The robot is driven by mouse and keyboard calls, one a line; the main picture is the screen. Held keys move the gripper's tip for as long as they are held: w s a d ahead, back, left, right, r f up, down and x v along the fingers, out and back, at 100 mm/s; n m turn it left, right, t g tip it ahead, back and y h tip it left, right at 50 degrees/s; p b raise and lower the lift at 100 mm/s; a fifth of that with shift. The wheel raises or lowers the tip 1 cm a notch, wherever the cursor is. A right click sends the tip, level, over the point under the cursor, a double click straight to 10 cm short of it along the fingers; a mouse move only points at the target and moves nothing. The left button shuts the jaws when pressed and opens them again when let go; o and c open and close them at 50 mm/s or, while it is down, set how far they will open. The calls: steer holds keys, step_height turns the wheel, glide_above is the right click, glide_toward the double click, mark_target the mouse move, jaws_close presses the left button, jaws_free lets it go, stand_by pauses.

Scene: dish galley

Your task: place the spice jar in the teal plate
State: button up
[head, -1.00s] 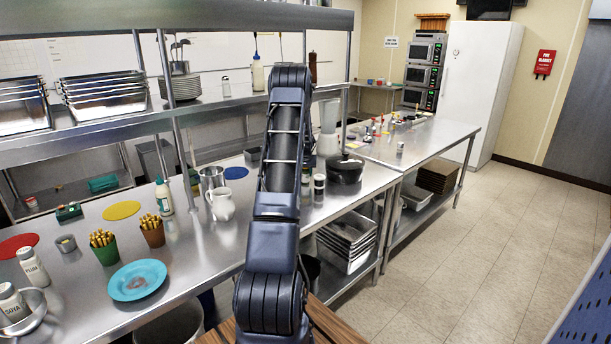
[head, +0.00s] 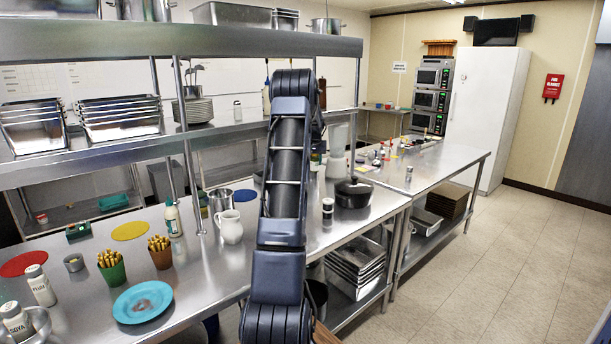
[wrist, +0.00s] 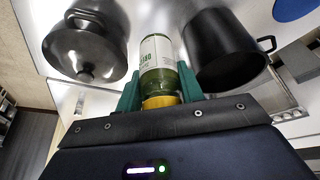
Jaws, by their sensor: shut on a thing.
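The spice jar (wrist: 157,58) is in the wrist view, a clear jar with green contents, a pale label and a yellow cap. My gripper (wrist: 158,88) is shut on it, with a teal finger on each side near the capped end. In the head view my arm hides the gripper and most or all of the jar.
Two fry cups, green (head: 112,270) and brown (head: 160,254), stand just behind the plate. A white pitcher (head: 230,228) stands between plate and arm. A lidded black pot (head: 353,193) and a small jar (head: 327,208) stand right of my arm. A steel shelf (head: 90,150) overhangs the counter.

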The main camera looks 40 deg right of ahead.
steer(key=shift+r, duration=0.4)
steer(key=w+a+n+y, duration=0.25)
steer(key=a+n, duration=0.25)
steer(key=a, duration=0.7)
steer(key=w+a+n+t+y, duration=0.1)
steer(key=w+a+n, duration=0.25)
steer(key=a, duration=0.95)
steer(key=w+a+n+y, duration=0.2)
steer(key=a+n, duration=0.3)
steer(key=a, duration=0.7)
steer(key=n+g+y, duration=0.1)
steer(key=n+g, duration=0.6)
steer(key=n, duration=1.6)
glide_above(145, 305)
step_height(145, 305, down, 19)
steer(key=shift+f, duration=0.2)
steer(key=shift+f, duration=0.15)
